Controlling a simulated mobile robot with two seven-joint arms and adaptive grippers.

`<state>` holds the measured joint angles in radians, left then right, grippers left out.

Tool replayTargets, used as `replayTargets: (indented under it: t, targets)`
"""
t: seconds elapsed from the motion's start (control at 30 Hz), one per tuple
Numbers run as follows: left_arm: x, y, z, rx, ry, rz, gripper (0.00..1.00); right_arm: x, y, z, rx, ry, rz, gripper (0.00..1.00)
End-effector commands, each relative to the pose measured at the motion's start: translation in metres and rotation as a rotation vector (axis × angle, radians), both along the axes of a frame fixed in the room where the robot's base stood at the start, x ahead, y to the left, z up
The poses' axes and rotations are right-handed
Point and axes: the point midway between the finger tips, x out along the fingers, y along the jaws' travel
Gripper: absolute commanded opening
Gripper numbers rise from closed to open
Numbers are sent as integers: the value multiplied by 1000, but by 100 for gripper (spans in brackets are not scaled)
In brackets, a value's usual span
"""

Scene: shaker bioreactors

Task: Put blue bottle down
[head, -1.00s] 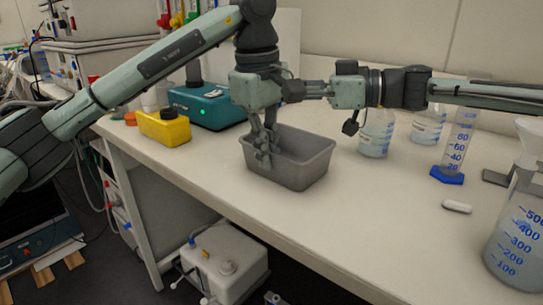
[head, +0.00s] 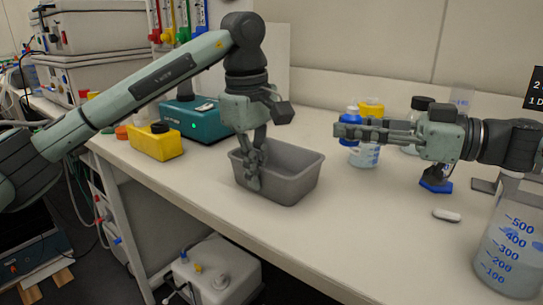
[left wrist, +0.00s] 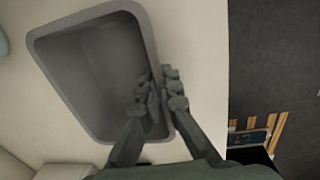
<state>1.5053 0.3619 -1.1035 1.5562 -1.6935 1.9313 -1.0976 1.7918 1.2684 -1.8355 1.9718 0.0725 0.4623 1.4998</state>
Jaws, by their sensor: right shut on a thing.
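My right gripper (head: 346,131) points left above the bench and is shut on the bottle. My left gripper (head: 254,176) hangs at the near-left side of the grey tub (head: 303,184). In the left wrist view its fingers (left wrist: 161,88) come close together at the rim of the tub (left wrist: 60,85), seemingly one on each side of the wall. I cannot tell whether they grip it.
A clear bottle (head: 366,157) with liquid and a black-capped bottle (head: 421,103) stand behind my right gripper. A large graduated flask (head: 512,250) is at the front right, near a white capsule-shaped piece (head: 446,214). A yellow box (head: 155,144) and teal device (head: 200,122) stand left.

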Motion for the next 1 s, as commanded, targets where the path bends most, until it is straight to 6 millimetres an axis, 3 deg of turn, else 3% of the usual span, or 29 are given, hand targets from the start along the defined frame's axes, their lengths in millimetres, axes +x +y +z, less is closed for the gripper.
replayTargets:
  t: [0.3, 0.53, 0.73, 1.0]
  targets:
    - [-2, -2, -7, 1, 10, -7, 0, 34, 83, -2, -1, 2, 8, 4]
    - [-2, -3, -7, 1, 10, -8, 0, 56, 132, -1, -1, 1, 6, 4]
    - [-2, -3, -7, 1, 10, -8, 0, 64, 147, -2, 0, 1, 2, 4]
    - [-2, -3, -6, 1, 10, -8, 0, 65, 147, -34, 0, 2, 1, 4]
